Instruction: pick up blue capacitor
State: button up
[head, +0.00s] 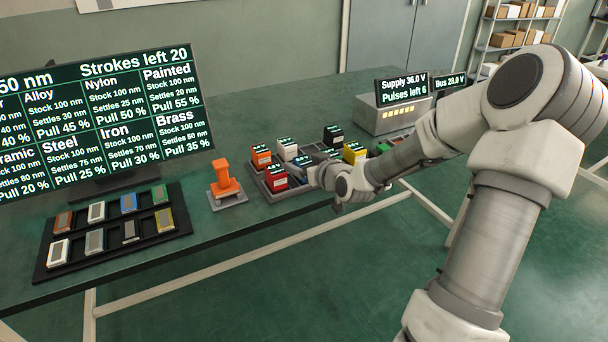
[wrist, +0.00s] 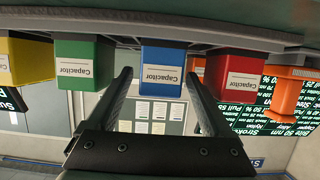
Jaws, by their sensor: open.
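The blue capacitor (wrist: 163,68) is a blue block with a white label. In the upside-down wrist view it sits between the two fingers of my gripper (wrist: 160,78), with a gap on each side. My gripper is open and empty. A red capacitor (wrist: 231,74) and a green capacitor (wrist: 84,64) stand on either side of the blue one in the wrist view.
Red (head: 276,178), orange (head: 261,156), white (head: 287,148), black (head: 333,135) and yellow (head: 354,152) capacitors stand close by. An orange device (head: 226,180), a sample tray (head: 112,229) and a screen (head: 95,115) are to the left. A supply box (head: 385,115) is behind.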

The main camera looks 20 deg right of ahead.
grip_shut()
dwell(0.4)
